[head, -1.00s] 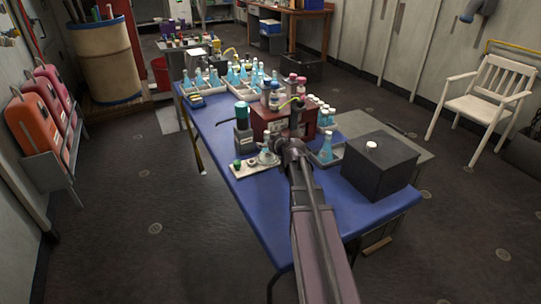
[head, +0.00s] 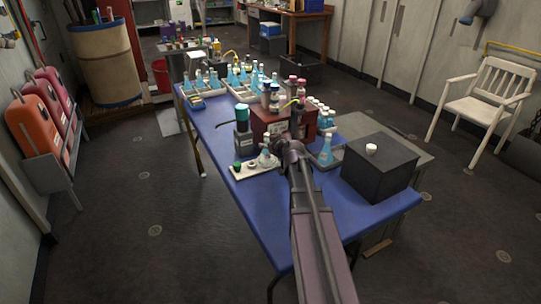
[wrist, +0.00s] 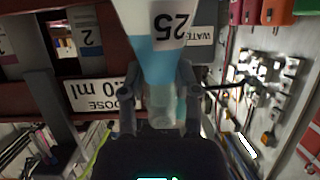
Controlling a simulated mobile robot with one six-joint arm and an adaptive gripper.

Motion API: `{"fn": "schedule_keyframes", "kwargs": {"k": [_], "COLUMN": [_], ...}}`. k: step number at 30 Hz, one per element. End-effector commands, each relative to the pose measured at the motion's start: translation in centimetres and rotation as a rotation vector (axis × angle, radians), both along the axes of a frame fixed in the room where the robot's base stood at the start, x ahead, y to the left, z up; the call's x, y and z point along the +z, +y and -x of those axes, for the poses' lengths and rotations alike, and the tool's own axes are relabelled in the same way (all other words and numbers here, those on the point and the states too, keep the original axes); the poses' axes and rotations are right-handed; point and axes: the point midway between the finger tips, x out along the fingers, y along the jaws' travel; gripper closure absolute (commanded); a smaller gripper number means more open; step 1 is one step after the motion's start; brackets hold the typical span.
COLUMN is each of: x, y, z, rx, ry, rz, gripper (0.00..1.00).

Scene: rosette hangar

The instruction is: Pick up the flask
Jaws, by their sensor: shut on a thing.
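A clear conical flask (wrist: 162,30) with blue liquid and a label reading 25 fills the top middle of the wrist view. My gripper (wrist: 157,92) is shut on its narrow neck, one finger on each side. In the head view my gripper (head: 288,150) is over the blue table. A small pale flask (head: 266,157) shows just left of it, at the right end of a white tray (head: 262,171). I cannot tell whether the flask's base touches the tray. My wrist hides part of that spot.
A red-brown box (head: 268,126) with bottles on top stands close behind my gripper. A grey bottle with a teal cap (head: 242,130) is at the left. Another blue flask (head: 326,152) and a black box (head: 380,170) stand right. The blue table's (head: 262,205) front left is bare.

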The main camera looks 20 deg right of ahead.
Motion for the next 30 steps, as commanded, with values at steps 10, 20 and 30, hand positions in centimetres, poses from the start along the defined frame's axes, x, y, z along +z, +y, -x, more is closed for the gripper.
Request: {"fn": "schedule_keyframes", "kwargs": {"k": [10,20,30], "x": [0.2,2.0,5.6], "y": [0.0,0.0,-0.1], "z": [0.0,0.0,0.0], "rx": [0.001,0.000,0.000], "ry": [0.001,0.001,0.000], "rz": [0.001,0.000,0.000], "gripper": [1.00,1.00,1.00]}}
